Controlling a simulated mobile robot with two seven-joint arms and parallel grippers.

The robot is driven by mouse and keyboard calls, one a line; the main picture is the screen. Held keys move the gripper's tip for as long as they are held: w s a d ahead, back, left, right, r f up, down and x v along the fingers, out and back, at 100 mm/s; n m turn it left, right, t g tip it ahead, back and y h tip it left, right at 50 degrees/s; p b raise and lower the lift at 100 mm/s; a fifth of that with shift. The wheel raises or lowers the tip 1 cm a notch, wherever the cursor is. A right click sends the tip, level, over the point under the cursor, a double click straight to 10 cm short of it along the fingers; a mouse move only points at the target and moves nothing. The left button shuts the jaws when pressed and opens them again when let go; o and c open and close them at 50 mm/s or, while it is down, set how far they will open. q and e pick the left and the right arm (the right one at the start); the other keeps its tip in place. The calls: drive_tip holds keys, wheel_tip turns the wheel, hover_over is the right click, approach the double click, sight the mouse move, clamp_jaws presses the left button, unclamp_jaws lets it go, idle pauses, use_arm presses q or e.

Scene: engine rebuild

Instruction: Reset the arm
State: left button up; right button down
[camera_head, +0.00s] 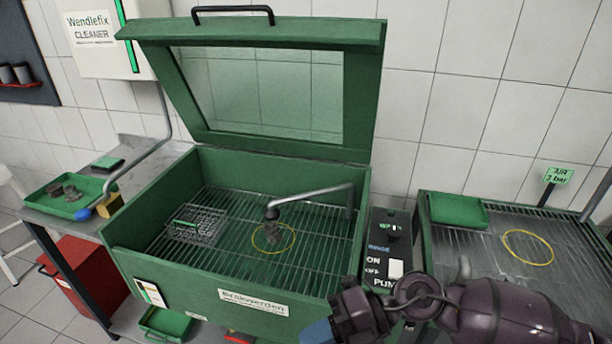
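My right arm comes in from the lower right, a dark purple arm reaching left across the front of the washer. Its gripper end (322,331) is low in the picture, in front of the washer's front right corner. A blue-grey piece shows there at the bottom edge; I cannot tell whether it is a finger or a held thing. The fingers are not clear, so open or shut cannot be told. My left arm and gripper are not in view.
The green parts washer (215,275) has its windowed lid (280,40) raised. Inside are a wire basket (183,236), a bent metal spout (315,192) and a yellow ring (258,247). A switch panel (379,268), a right grated table (490,250) and a left green tray (45,205) stand around.

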drive_tip(key=w+r+m+t+y, duration=0.3)
drive_tip(key=w+m+t+y, duration=0.2)
drive_tip(key=m+t, duration=0.5)
drive_tip(key=w+d+f+m+t+h, duration=0.4)
drive_tip(key=d+f+m+t+h, duration=0.3)
drive_tip(key=d+m+t+h, duration=0.5)
drive_tip(key=s+d+f+m+g+h, duration=0.3)
drive_tip(key=s+d+f+m, duration=0.3)
drive_tip(key=d+f, duration=0.1)
drive_tip(key=s+d+f+m+g+h, duration=0.3)
drive_tip(key=s+d+f+m, duration=0.3)
drive_tip(key=f, duration=0.4)
drive_tip(key=shift+d+f+m+g+h, duration=0.25)
drive_tip(key=shift+d+m+g+h, duration=0.05)
drive_tip(key=shift+d+m+h, duration=0.35)
drive_tip(key=shift+r, duration=0.15)
